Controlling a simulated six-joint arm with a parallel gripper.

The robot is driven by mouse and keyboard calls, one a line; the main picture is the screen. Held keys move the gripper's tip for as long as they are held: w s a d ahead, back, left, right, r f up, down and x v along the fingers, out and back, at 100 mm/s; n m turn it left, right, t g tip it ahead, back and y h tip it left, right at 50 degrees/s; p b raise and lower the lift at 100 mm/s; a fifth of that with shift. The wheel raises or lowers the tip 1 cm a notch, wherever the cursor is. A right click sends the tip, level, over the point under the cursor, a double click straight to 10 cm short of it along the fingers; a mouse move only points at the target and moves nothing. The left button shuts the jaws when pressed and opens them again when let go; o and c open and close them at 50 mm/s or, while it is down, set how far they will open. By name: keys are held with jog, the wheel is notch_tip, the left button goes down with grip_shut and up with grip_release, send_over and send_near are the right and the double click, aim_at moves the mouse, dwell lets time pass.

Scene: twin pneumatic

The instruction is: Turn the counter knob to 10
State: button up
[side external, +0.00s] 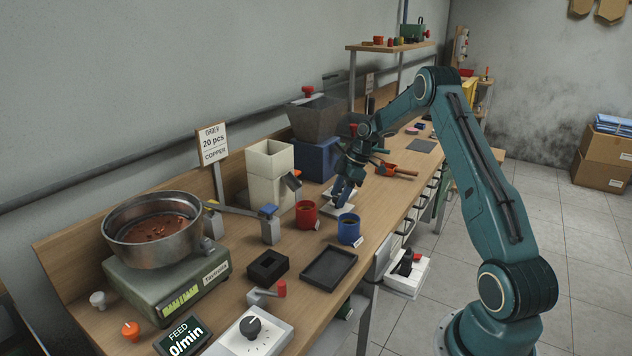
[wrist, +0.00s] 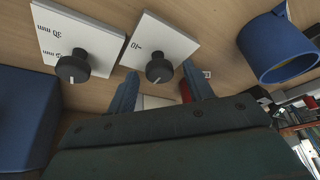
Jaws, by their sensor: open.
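In the wrist view, a black round knob (wrist: 159,66) with a white pointer line sits on a white plate (wrist: 165,32) with a printed mark that seems to include 10. My gripper (wrist: 160,80) is open, its two blue fingers on either side of this knob's near edge; I cannot tell whether they touch it. A second black knob (wrist: 72,68) sits on a white plate marked in mm, to the left. In the side view, my gripper (side external: 341,200) points down over a pale plate (side external: 333,207) and hides the knob there.
A blue cup (side external: 349,229) and a red cup (side external: 306,215) stand close to my gripper. A blue-based hopper (side external: 316,158) is behind. A bowl feeder (side external: 153,232), a black tray (side external: 329,268) and a white dial box (side external: 270,338) are nearer the camera.

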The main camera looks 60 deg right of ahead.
jog(key=c, duration=1)
jog(key=shift+o, duration=0.2)
jog(key=shift+m, duration=0.4)
jog(key=m+t+h, duration=0.1)
jog(key=m, duration=0.2)
jog(key=shift+s+a, duration=0.1)
jog(key=shift+a, duration=0.05)
jog(key=m+h, duration=0.2)
jog(key=m, duration=0.3)
jog(key=shift+a, duration=0.1)
jog(key=m+h, duration=0.2)
jog(key=m, duration=0.3)
jog(key=shift+a+r, duration=0.1)
jog(key=shift+a, duration=0.05)
jog(key=shift+m+g+h, duration=0.5)
jog(key=shift+m+h, duration=0.2)
jog(key=shift+m, duration=1.4)
